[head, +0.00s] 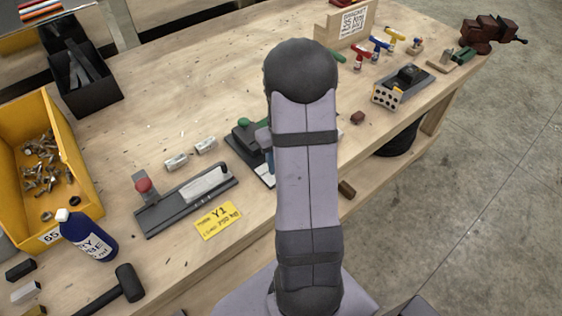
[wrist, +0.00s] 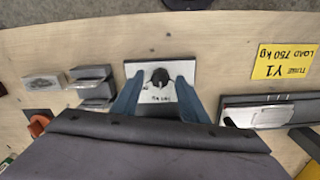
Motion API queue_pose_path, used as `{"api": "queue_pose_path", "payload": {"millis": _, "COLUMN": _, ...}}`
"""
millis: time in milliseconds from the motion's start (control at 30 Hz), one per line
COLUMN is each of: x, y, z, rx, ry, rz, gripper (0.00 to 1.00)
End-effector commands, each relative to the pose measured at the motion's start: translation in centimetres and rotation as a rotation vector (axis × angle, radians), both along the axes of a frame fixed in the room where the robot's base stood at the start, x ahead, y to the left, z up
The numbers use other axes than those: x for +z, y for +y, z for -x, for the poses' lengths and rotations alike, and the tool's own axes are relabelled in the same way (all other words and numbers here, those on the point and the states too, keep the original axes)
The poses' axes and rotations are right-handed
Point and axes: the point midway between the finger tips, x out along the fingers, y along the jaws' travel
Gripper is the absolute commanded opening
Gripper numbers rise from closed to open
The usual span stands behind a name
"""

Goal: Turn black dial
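The black dial (wrist: 160,76) is a small round knob on a white plate with dark lettering (wrist: 146,68), in the middle of the wrist view. My gripper (wrist: 157,85) is open, with its two blue fingers apart on either side of the plate's near part. The dial shows between and just beyond the fingertips; I cannot see contact. In the head view my arm hides the dial, and only a corner of the white plate (head: 266,179) shows beside it.
A yellow label (head: 218,221) and a grey fixture with a red knob (head: 187,198) lie left of my arm. A green-handled clamp (head: 245,123) is close behind the plate. A yellow bin (head: 50,215), blue bottle (head: 88,235) and hammer (head: 127,282) are farther left.

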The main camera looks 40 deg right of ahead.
Motion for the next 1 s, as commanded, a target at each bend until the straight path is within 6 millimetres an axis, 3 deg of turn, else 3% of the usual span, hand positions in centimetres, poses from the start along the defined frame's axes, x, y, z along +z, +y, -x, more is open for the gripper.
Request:
{"api": "queue_pose_path", "payload": {"millis": 267, "x": 0.4, "y": 0.0, "z": 0.0, "rx": 0.000, "ry": -0.001, "rz": 0.001, "gripper": 0.40}}
{"api": "queue_pose_path", "payload": {"millis": 700, "x": 5.8, "y": 0.0, "z": -0.1, "rx": 0.000, "ry": -0.003, "rz": 0.002, "gripper": 0.40}}
{"api": "queue_pose_path", "payload": {"millis": 1000, "x": 7.3, "y": 0.0, "z": 0.0, "rx": 0.000, "ry": 0.000, "rz": 0.000, "gripper": 0.40}}
